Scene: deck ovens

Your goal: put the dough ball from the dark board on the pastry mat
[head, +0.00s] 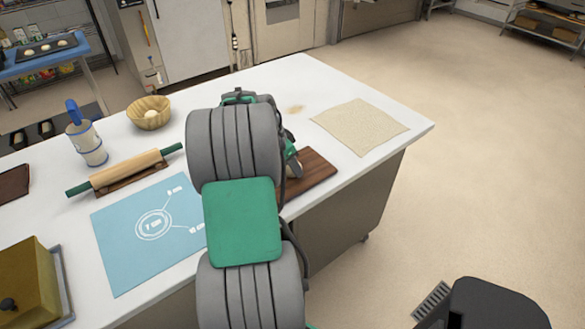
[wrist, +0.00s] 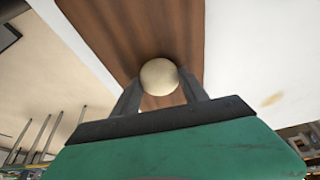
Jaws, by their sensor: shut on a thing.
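The dough ball (wrist: 159,76) is pale and round. In the wrist view it sits between the two fingertips of my gripper (wrist: 160,88), which is shut on it. The dark board (wrist: 135,25) is brown wood and lies behind the ball in that view; I cannot tell whether the ball still touches it.
A rolling pin (head: 125,171) on a stand, a blue-and-white container (head: 87,144) and a wooden bowl (head: 149,112) stand behind the mat. A yellowish box (head: 28,285) is at the front left. A beige cloth (head: 360,126) lies at the right. The mat's visible surface is clear.

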